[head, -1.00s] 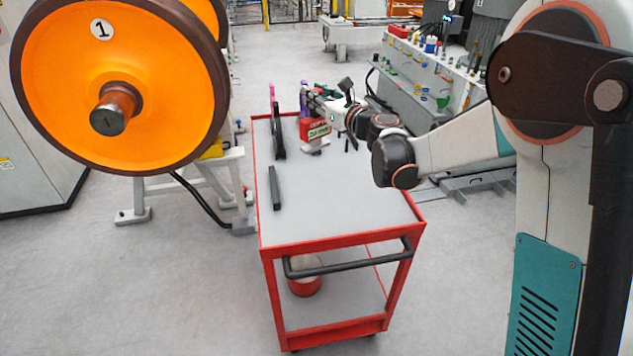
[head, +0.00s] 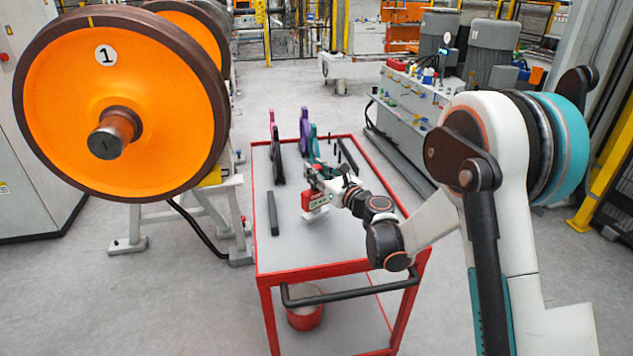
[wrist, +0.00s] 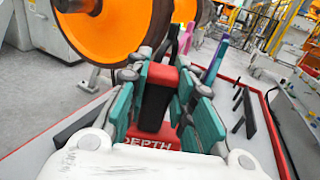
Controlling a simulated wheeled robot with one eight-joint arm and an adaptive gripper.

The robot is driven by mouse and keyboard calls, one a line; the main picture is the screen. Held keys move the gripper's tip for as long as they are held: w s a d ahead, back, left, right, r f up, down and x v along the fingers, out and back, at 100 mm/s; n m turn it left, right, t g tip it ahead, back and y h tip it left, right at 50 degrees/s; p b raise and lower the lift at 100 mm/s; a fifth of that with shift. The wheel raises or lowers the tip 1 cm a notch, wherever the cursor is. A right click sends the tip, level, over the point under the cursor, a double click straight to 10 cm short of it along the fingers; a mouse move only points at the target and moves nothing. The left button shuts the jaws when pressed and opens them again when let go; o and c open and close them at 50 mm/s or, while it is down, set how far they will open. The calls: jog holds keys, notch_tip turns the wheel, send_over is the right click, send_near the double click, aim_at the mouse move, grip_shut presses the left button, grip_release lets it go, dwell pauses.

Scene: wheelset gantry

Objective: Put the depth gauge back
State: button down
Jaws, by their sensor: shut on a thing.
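In the wrist view, the gauge (wrist: 155,97) shows a red cap, a black body and a red part lettered "DEPTH". My gripper (head: 318,178) comes from the right over the gauge. In the wrist view, the teal finger pads of my gripper (wrist: 166,90) close on both sides of the black body. I cannot tell whether the base touches the cart top. The gauge's lower end is hidden in the wrist view.
A dark bar (head: 273,213) lies left of the gauge. Black (head: 278,160), purple (head: 304,131) and teal (head: 313,143) upright tools stand farther back, with small dark pegs (head: 347,155) at right. An orange wheel (head: 112,105) stands left of the cart. The cart's front is clear.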

aim_at(316, 193)
jog(key=shift+f, duration=1.15)
jog(key=shift+f+b, duration=0.2)
jog(key=shift+b, duration=0.15)
jog(key=c, duration=1.4)
grip_release()
jog(key=shift+r, duration=0.2)
